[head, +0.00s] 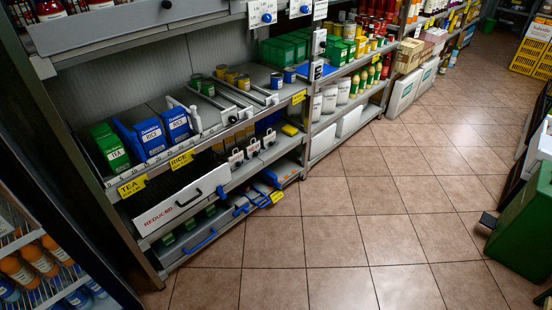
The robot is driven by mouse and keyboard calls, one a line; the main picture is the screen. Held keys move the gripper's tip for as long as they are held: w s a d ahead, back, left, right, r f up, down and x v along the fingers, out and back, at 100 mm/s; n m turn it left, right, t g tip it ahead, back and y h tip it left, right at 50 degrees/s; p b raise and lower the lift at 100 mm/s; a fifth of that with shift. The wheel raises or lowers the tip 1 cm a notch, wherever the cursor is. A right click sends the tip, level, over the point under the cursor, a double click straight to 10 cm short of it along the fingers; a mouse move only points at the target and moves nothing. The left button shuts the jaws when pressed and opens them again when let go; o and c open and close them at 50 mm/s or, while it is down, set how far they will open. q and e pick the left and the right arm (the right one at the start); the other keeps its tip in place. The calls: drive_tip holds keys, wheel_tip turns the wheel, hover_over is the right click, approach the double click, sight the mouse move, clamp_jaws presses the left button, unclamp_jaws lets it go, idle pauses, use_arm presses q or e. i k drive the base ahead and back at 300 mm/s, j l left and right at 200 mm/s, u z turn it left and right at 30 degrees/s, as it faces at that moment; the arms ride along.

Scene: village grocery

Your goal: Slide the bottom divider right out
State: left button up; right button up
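A grey shelf unit stands at the left. Its middle shelf (215,128) holds slim dividers that run from front to back. One upright white divider (195,119) stands just right of the blue rice boxes (176,125). Two low dark dividers with pale front ends lie further right, one beside the green cans (208,88) and one (258,92) beside the yellow cans (243,82). On the lowest level, small blue handles (200,241) show at the front; what they belong to is too dark to tell. Neither of my grippers is in view.
Yellow tags (132,186) hang on the shelf edge. A bottle rack (50,265) stands at lower left, a green bin (526,222) at right. The tiled floor (345,220) between is clear.

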sight(266, 175)
drive_tip(key=i+l+u, duration=0.1)
drive_tip(key=i+l, duration=0.2)
drive_tip(key=i, duration=0.25)
drive_tip(key=i+l+u, duration=0.1)
drive_tip(key=i+l, duration=0.2)
drive_tip(key=i, duration=0.25)
drive_tip(key=i+l+u, duration=0.1)
drive_tip(key=i+l, duration=0.3)
drive_tip(key=i, duration=0.1)
